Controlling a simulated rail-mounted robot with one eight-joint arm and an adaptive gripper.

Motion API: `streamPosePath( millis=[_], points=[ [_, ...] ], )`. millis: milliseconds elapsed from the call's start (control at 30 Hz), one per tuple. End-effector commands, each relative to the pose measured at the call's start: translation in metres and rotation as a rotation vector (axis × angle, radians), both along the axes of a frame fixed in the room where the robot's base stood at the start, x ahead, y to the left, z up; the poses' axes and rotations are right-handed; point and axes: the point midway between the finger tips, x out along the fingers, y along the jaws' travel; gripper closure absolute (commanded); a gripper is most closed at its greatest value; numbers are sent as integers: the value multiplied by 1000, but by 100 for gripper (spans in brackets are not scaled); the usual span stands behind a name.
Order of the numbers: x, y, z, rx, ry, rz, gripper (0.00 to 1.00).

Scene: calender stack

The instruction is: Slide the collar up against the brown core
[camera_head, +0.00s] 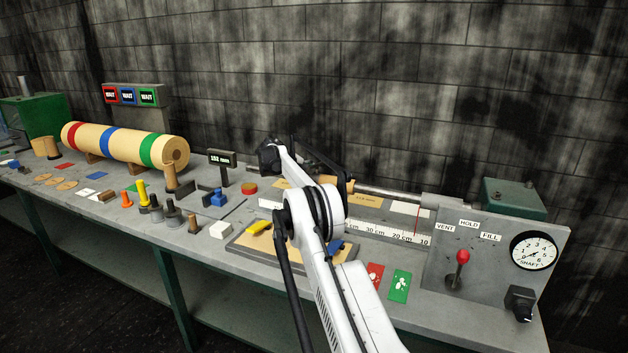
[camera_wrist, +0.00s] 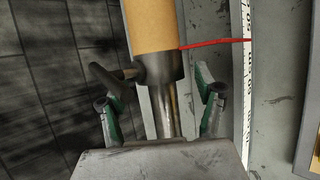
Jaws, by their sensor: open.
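In the wrist view, the brown core (camera_wrist: 151,27) is a tan cylinder at the top of the picture. The dark metal collar (camera_wrist: 163,70) sits directly below its end on the steel shaft (camera_wrist: 166,115), with no clear gap showing between collar and core. A short dark stub sticks out at the collar's left. My gripper (camera_wrist: 157,92) is open, its green-padded fingers on either side of the shaft and the collar's lower end, with space visible on the right. In the head view, the shaft (camera_head: 388,194) shows right of my arm, which hides most of the collar area.
A red pointer (camera_wrist: 215,42) reaches from the collar towards the white scale (camera_wrist: 247,80). A dark wall stands close behind the shaft. A lever panel (camera_head: 490,260) with a gauge closes the right end. Several tools and a striped roll (camera_head: 125,145) stand on the bench at left.

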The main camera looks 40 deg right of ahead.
Motion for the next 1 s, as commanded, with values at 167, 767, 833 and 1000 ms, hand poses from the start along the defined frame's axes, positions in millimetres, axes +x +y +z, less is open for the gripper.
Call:
streamPosePath(
  millis=[167,767,833,1000],
  points=[
    [0,-12,-10,0,0,0,34],
    [-1,-16,-14,0,1,1,59],
    [-1,-16,-14,0,0,0,68],
    [-1,-15,-14,1,0,0,91]
  ],
)
